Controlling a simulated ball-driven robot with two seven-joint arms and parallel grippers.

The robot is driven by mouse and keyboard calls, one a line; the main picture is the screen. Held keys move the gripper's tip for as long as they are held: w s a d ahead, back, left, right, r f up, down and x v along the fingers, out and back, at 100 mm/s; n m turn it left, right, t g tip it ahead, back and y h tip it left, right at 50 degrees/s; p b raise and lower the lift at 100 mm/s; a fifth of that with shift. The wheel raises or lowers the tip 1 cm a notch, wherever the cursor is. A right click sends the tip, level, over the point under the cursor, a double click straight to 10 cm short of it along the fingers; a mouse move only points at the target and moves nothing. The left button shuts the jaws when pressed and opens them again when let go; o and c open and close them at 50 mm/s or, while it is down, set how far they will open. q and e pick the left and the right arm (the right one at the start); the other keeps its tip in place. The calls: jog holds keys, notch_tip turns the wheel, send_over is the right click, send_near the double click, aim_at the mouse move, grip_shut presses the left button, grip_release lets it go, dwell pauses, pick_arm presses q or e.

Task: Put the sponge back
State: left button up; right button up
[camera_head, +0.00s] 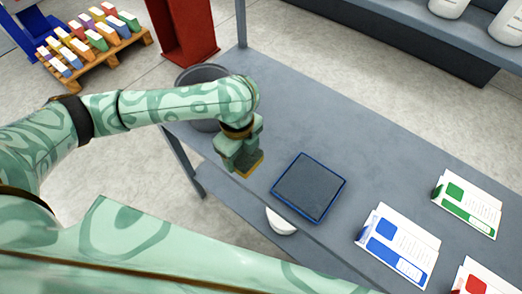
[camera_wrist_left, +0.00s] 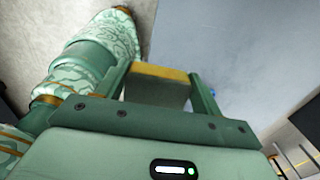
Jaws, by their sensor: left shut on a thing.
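My left gripper (camera_head: 243,158) is shut on the sponge (camera_head: 251,168), a small block with a yellow face. The sponge hangs below the fingers near the table's left front edge; I cannot tell its exact height. In the left wrist view the sponge (camera_wrist_left: 158,72) sits between the two fingers, yellow along its far edge and greyish-brown on the near side. A dark square tray (camera_head: 309,187) with a blue rim lies on the table just right of the gripper, apart from it. My right gripper is not in view.
The grey table (camera_head: 330,125) is clear behind the tray. White cards with blue (camera_head: 398,245), green (camera_head: 467,203) and red (camera_head: 474,282) prints lie at the right. A grey bin (camera_head: 192,76) stands behind my left arm. A white round object (camera_head: 281,222) shows below the table's front edge.

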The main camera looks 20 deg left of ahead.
pick_arm(q)
jog(key=w+f+b, duration=0.1)
jog(key=w+f, duration=0.1)
jog(key=w+d+f+b, duration=0.1)
jog(key=w+f+b, duration=0.1)
jog(key=w+f, duration=0.1)
jog(key=w+f+b, duration=0.2)
jog(key=w, duration=0.1)
jog(key=shift+w+d+f, duration=0.15)
jog(key=shift+w+d, duration=0.05)
jog(key=shift+w+f+b, duration=0.2)
jog(key=shift+f+b, duration=0.1)
notch_tip(320, 180, down, 4)
jog(key=shift+w+r+b, duration=0.15)
jog(key=shift+r+b, duration=0.1)
jog(key=shift+b, duration=0.95)
jog(key=shift+r, duration=0.25)
jog(key=o, duration=1)
jog(key=shift+f, duration=0.15)
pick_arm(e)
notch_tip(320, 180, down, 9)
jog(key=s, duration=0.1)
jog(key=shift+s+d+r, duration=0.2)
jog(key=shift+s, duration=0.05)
